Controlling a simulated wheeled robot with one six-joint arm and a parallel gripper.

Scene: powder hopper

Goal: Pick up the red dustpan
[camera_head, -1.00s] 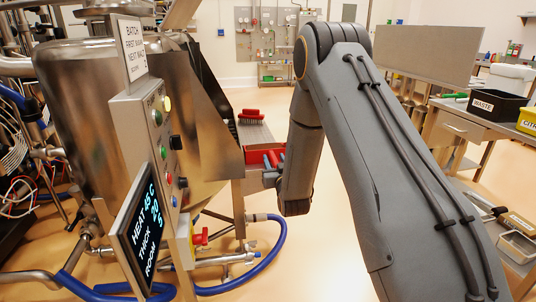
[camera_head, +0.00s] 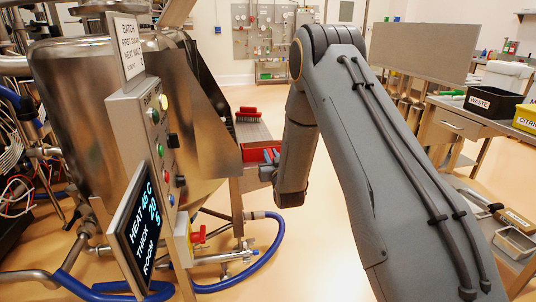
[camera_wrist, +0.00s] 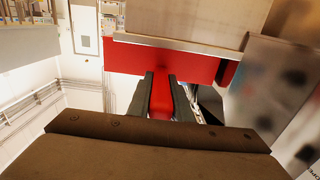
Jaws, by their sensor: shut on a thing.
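The red dustpan (camera_head: 262,153) shows in the head view below the steel shelf beside the hopper, partly hidden by my gripper. In the wrist view the dustpan's wide red body (camera_wrist: 130,54) lies ahead under a pale, flat edge. Its narrow red handle (camera_wrist: 161,98) runs between my two fingers. My gripper (camera_wrist: 161,90) is shut on this handle, one finger on each side. In the head view my gripper (camera_head: 271,166) is small and partly hidden by my wrist. I cannot tell whether the dustpan still touches the shelf.
A red brush (camera_head: 248,112) stands on the steel shelf (camera_head: 253,132) just above. The steel hopper (camera_head: 95,110) and its control panel (camera_head: 155,140) are close on the left. A blue hose (camera_head: 275,250) curves below. A bench with a black waste bin (camera_head: 492,103) is at right.

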